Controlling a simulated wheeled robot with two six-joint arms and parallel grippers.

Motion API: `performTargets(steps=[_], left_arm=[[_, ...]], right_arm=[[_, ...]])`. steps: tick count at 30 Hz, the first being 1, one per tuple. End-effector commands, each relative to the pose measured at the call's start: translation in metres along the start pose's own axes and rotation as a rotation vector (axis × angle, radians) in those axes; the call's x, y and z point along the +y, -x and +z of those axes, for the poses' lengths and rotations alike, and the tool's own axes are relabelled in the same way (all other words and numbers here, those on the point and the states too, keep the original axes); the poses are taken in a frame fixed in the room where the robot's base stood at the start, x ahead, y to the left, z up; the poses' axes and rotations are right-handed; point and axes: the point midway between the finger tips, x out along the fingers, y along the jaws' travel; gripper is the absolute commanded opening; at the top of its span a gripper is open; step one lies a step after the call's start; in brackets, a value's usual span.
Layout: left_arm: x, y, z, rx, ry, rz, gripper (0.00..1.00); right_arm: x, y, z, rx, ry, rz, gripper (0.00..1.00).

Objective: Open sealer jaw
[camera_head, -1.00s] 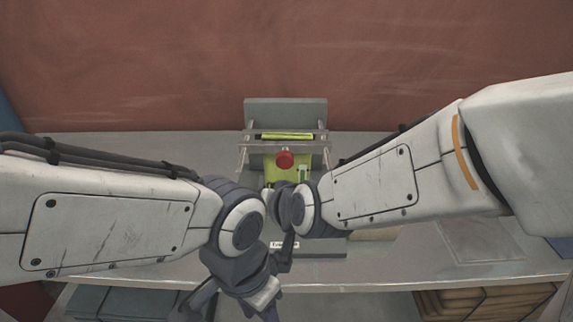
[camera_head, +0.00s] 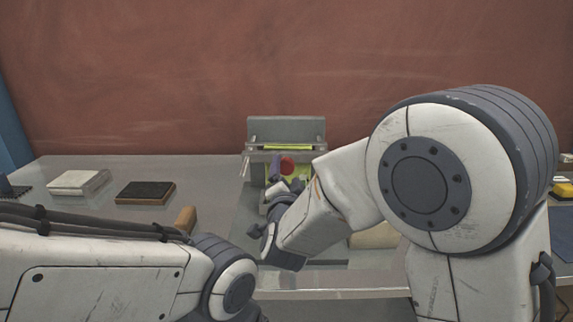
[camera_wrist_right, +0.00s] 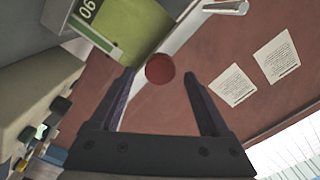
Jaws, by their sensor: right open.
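The sealer (camera_head: 286,131) stands at the back middle of the table, a grey machine with a yellow-green front and a cross bar. A red round knob (camera_head: 287,166) sits at its front. In the right wrist view the red knob (camera_wrist_right: 160,68) lies just beyond and between the fingertips of my right gripper (camera_wrist_right: 158,82), which is open and empty. In the head view my right gripper (camera_head: 285,186) is at the sealer's front, partly hidden by its own wrist. My left arm comes in at the lower left; its gripper is out of view.
A white block (camera_head: 78,182) and a dark block (camera_head: 145,192) lie on the left of the table (camera_head: 110,225). A wooden piece (camera_head: 185,219) is behind my left arm. Two printed sheets (camera_wrist_right: 233,85) hang on the red wall.

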Motion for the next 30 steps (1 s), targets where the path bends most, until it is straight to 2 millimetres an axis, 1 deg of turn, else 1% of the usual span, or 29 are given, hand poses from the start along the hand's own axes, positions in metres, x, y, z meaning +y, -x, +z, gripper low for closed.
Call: performTargets(steps=[1,3,6,9,12,19,20,21,23,24,25,26,30], left_arm=[[0.0,0.004,0.0,0.0,0.0,0.0,0.5],[0.0,0.006,0.0,0.0,0.0,0.0,0.5],[0.001,0.008,0.0,0.0,0.0,0.0,0.5],[0.001,0.009,-0.001,0.0,0.0,0.0,0.5],[0.001,0.009,0.0,0.0,0.0,0.0,0.5],[0.001,0.009,0.0,0.0,0.0,0.0,0.5],[0.001,0.009,0.0,0.0,0.0,0.0,0.5],[0.001,0.009,0.0,0.0,0.0,0.0,0.5],[0.001,0.009,0.0,0.0,0.0,0.0,0.5],[0.001,0.009,0.0,0.0,0.0,0.0,0.5],[0.001,0.009,0.0,0.0,0.0,0.0,0.5],[0.001,0.009,0.0,0.0,0.0,0.0,0.5],[0.001,0.009,0.0,0.0,0.0,0.0,0.5]], right_arm=[[0.0,-0.01,-0.002,0.001,0.001,0.003,0.8],[0.0,-0.021,-0.001,0.001,0.001,0.002,0.8],[-0.001,-0.033,-0.001,0.0,0.001,0.001,0.8],[-0.001,-0.04,0.001,-0.002,0.001,0.0,0.8],[-0.001,-0.043,0.001,-0.003,0.001,-0.001,0.8],[-0.001,-0.043,0.002,-0.005,0.001,-0.002,0.8],[-0.001,-0.043,0.003,-0.005,0.001,-0.002,0.68],[-0.001,-0.043,0.003,-0.005,0.001,-0.002,0.53],[-0.002,-0.043,0.003,-0.005,0.001,-0.002,0.3],[-0.002,-0.043,0.003,-0.005,0.001,-0.002,0.15],[-0.002,-0.043,0.003,-0.005,0.001,-0.002,0.03],[-0.002,-0.043,0.003,-0.005,0.001,-0.002,0.0],[-0.002,-0.043,0.003,-0.005,0.001,-0.002,0.0]])
